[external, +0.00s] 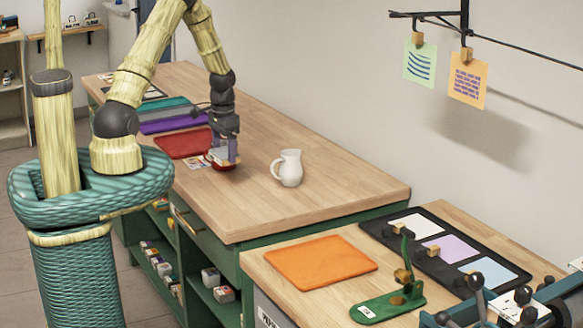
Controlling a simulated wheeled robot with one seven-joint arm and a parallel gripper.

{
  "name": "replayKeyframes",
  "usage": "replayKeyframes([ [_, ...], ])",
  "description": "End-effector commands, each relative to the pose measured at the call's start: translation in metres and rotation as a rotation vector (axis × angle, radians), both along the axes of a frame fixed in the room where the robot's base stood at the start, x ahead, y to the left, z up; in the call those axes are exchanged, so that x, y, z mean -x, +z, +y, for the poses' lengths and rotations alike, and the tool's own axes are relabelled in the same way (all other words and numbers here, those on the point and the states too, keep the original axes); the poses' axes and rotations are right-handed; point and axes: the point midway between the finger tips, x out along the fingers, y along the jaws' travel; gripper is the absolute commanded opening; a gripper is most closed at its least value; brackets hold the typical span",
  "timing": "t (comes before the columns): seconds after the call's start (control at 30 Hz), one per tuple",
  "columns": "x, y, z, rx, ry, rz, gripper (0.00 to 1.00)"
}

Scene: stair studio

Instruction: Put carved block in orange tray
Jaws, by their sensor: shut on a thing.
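My gripper (224,156) is low over the long wooden table, just right of a red mat. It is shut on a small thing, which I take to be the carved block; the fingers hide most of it. A dark red round item (222,167) shows just under the fingers, and I cannot tell if it touches the block. The orange tray (322,262) lies flat and empty on the nearer, right-hand bench, well away from my gripper.
A white pitcher (289,168) stands right of my gripper. Printed cards (196,162) and the red mat (184,143) lie left of it. The table's front half is clear.

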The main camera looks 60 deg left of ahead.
Motion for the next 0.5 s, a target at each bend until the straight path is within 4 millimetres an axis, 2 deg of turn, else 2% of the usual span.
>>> replayKeyframes([
  [0.17,-0.004,-0.001,-0.004,-0.001,-0.005,-0.001,0.53],
  [0.27,-0.013,-0.003,-0.016,-0.001,-0.014,-0.002,0.53],
  [0.37,-0.027,-0.005,-0.036,-0.001,-0.029,-0.003,0.53],
  [0.5,-0.05,-0.007,-0.075,-0.002,-0.051,-0.004,0.53],
])
